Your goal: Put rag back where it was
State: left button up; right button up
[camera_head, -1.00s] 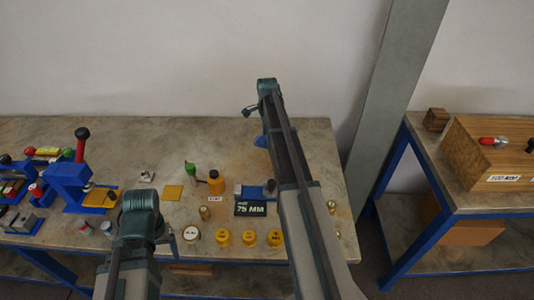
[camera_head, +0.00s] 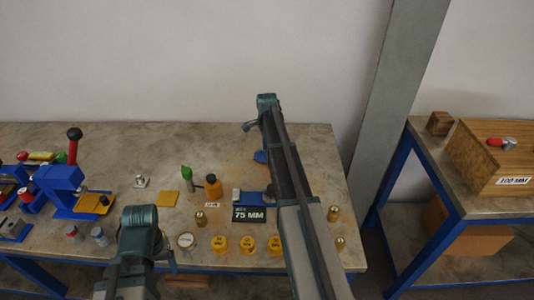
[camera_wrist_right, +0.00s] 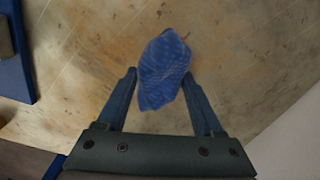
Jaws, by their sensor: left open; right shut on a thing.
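The blue patterned rag (camera_wrist_right: 162,72) is between the two fingertips of my right gripper (camera_wrist_right: 164,84) in the right wrist view, and the gripper is shut on it. In the head view a blue edge of the rag (camera_head: 261,156) shows left of my right arm, over the back right of the bench. The arm hides most of it and the right gripper there. I cannot tell whether the rag touches the bench top. My left gripper (camera_head: 170,262) is at the front edge of the bench, mostly hidden by its wrist; it is open with nothing seen in it.
The bench (camera_head: 110,145) holds a blue press (camera_head: 65,185), an orange bottle (camera_head: 213,186), a 75 MM sign (camera_head: 249,214) and several yellow caps (camera_head: 247,245). Brass pieces (camera_head: 333,213) stand right of my arm. A grey post (camera_head: 395,90) rises behind the gap to another table.

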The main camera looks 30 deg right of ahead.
jog(key=shift+f, duration=0.2)
jog(key=o, duration=1.2)
jog(key=shift+r, duration=0.15)
notch_tip(320, 180, up, 12)
jog(key=p, duration=1.2)
notch_tip(320, 180, down, 12)
jog(key=b, duration=1.2)
